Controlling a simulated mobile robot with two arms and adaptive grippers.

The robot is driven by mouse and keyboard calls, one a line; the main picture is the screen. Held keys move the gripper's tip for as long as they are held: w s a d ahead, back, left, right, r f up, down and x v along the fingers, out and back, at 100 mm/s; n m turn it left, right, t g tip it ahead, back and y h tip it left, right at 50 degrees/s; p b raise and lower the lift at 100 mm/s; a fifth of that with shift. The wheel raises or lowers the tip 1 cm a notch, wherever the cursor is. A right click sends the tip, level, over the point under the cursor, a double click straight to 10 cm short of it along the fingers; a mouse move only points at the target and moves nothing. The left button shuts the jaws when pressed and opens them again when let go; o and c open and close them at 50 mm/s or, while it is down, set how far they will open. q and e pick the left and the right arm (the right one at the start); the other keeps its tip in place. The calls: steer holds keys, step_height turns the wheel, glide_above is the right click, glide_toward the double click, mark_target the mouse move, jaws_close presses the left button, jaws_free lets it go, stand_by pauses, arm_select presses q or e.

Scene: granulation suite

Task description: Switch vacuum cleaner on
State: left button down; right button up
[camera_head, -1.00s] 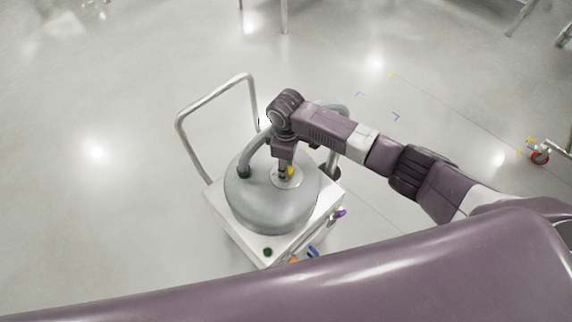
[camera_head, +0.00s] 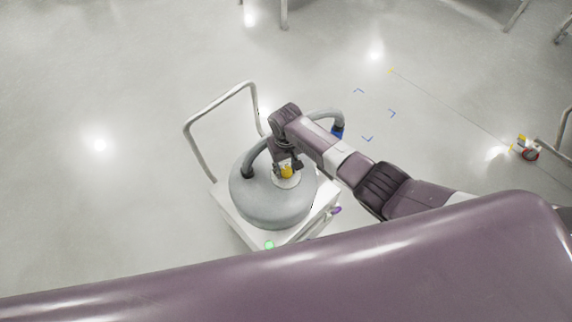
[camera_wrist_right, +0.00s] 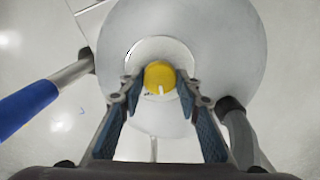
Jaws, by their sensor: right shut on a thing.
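The vacuum cleaner (camera_head: 262,205) has a grey domed lid on a white square base, with a push handle at its back left. A yellow round knob (camera_head: 286,172) sits on a pale disc on top of the lid. In the right wrist view the knob (camera_wrist_right: 159,76) shows a white mark at its lower edge. My right gripper (camera_wrist_right: 159,88) is over the lid, its fingers on either side of the knob and shut on it. A small round lamp (camera_head: 269,245) on the base's front glows bright green. My left gripper is not in view.
A grey hose (camera_head: 258,152) arches from the lid, and a blue hose part (camera_head: 337,132) shows behind my right arm. The push handle (camera_head: 218,100) stands up at the left. Metal legs and a castor (camera_head: 530,154) are at the edges. The floor around is mostly clear.

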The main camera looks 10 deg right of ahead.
mark_target(286, 171)
steer(key=m+p, duration=0.1)
steer(key=m, duration=0.3)
steer(key=shift+p, duration=0.4)
steer(key=shift+m+p, duration=0.3)
steer(key=shift+m, duration=0.9)
steer(key=shift+w, duration=0.1)
steer(key=o, duration=1.2)
steer(key=shift+c, duration=0.2)
step_height(286, 171, up, 12)
